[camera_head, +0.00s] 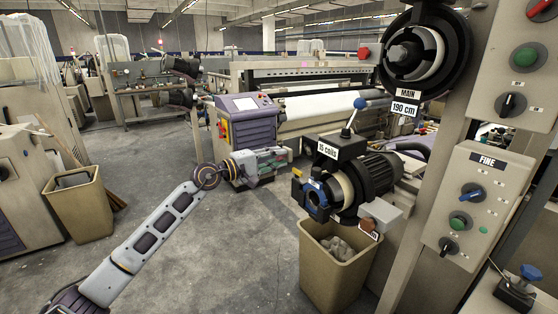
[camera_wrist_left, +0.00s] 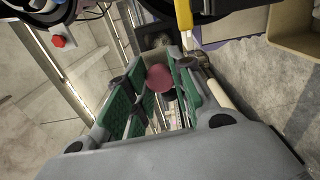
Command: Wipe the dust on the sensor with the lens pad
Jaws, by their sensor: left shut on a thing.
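My left gripper (camera_head: 288,158) reaches in from the left in the head view, level with the feeder and a little to its left. In the left wrist view its green-padded fingers (camera_wrist_left: 160,92) are shut on a round pink pad (camera_wrist_left: 160,78), which looks like the lens pad. The feeder (camera_head: 372,178), marked "15 coils", has a blue part (camera_head: 318,197) and a small yellow part on its left side. I cannot pick out the sensor or its dust for certain. A dark block (camera_wrist_left: 154,42) lies beyond the pad in the wrist view. My right gripper is not in view.
A tan bin (camera_head: 338,272) with grey waste stands under the feeder. A second feeder (camera_head: 424,52) is above, and a control box (camera_head: 470,205) marked "FINE" is at right. Another bin (camera_head: 80,205) stands at left. Open floor lies around my left arm.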

